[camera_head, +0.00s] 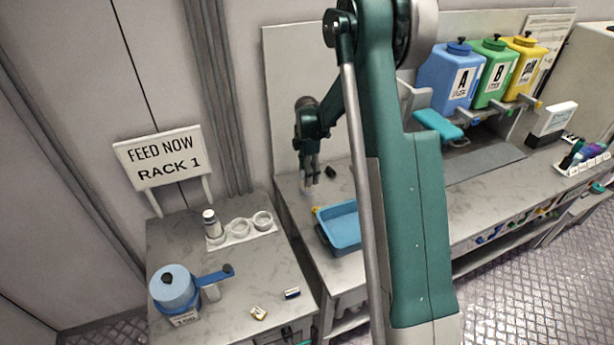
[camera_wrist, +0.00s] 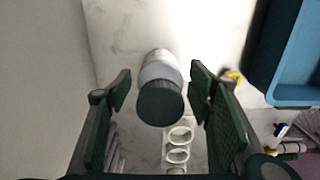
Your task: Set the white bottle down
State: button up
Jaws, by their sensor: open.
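A white bottle (camera_wrist: 160,70) with a dark grey cap stands between my fingers in the wrist view, seen from above. It appears to rest on the grey marbled bench. My gripper (camera_head: 309,178) points down over the far left end of the bench in the head view. Its fingers are open, with a visible gap on each side of the bottle cap. In the head view the bottle is mostly hidden by the fingers.
A blue tray (camera_head: 341,228) lies close by on the bench. A small black object (camera_head: 331,171) is beside the gripper. A wall stands behind.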

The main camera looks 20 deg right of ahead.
notch_tip(320, 180, up, 11)
jog(key=shift+f, duration=0.2)
dwell(0.3)
dwell(0.6)
jog(key=shift+s+a+r, duration=0.1)
jog(key=shift+r, duration=0.15)
jog(key=s+a+r+m+t, duration=0.2)
jog(key=s+a+r+m, duration=0.2)
jog(key=s+r, duration=0.5)
jog(key=s+a+r+m+t, duration=0.1)
jog(key=s+a+r+m, duration=0.35)
jog(key=s+r, duration=0.45)
jog(key=s+a+m+t, duration=0.2)
jog(key=s+a+m, duration=0.1)
jog(key=s, duration=0.9)
jog(key=s+a+f+m+t, duration=0.1)
jog(key=s+m, duration=0.5)
jog(key=s, duration=0.7)
jog(key=shift+a+f+t, duration=0.15)
jog(key=shift+a+t, duration=0.45)
jog(key=shift+a, duration=0.55)
